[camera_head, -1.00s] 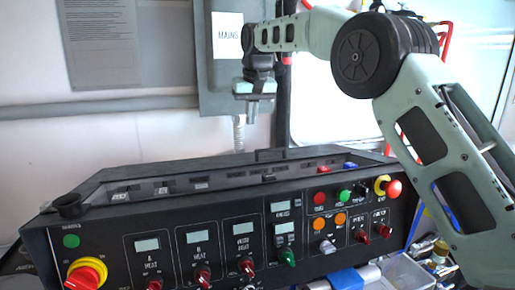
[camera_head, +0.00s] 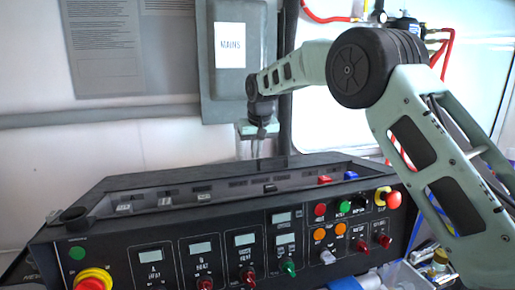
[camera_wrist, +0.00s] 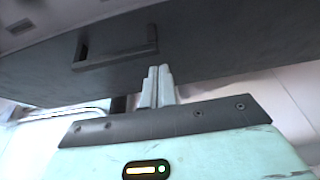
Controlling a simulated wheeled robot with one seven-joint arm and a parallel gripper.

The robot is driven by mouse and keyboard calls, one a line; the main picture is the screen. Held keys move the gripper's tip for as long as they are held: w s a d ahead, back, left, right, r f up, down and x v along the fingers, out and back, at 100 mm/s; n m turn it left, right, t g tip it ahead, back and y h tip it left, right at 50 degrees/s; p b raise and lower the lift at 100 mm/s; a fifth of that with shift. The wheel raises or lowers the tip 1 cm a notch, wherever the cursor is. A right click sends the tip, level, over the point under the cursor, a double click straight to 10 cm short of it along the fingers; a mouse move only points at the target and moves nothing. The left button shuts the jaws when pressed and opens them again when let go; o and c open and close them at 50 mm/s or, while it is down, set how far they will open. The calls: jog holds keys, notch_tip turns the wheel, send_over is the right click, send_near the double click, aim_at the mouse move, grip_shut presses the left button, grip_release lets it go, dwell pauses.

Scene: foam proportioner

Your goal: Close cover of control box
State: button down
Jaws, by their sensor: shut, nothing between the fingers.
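The black control box (camera_head: 110,262) fills the lower part of the head view. Its top is open, and parts inside show. The dark cover (camera_head: 205,173) stretches along the back of the opening; its exact angle is unclear. In the wrist view the cover (camera_wrist: 215,45) spans the top, with its dark handle (camera_wrist: 115,57) left of my fingertips. My gripper (camera_wrist: 158,70) is shut and empty, its fingers close together at the cover's near edge. I cannot tell whether they touch it. In the head view my gripper (camera_head: 257,150) points down behind the cover's back edge.
A grey mains box (camera_head: 235,85) hangs on the wall behind. Knobs and buttons, such as the red-and-yellow switch (camera_head: 92,280), stick out from the front panel. A clear bin (camera_head: 405,275) with small items stands at lower right.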

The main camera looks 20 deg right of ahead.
jog(key=shift+s, duration=0.75)
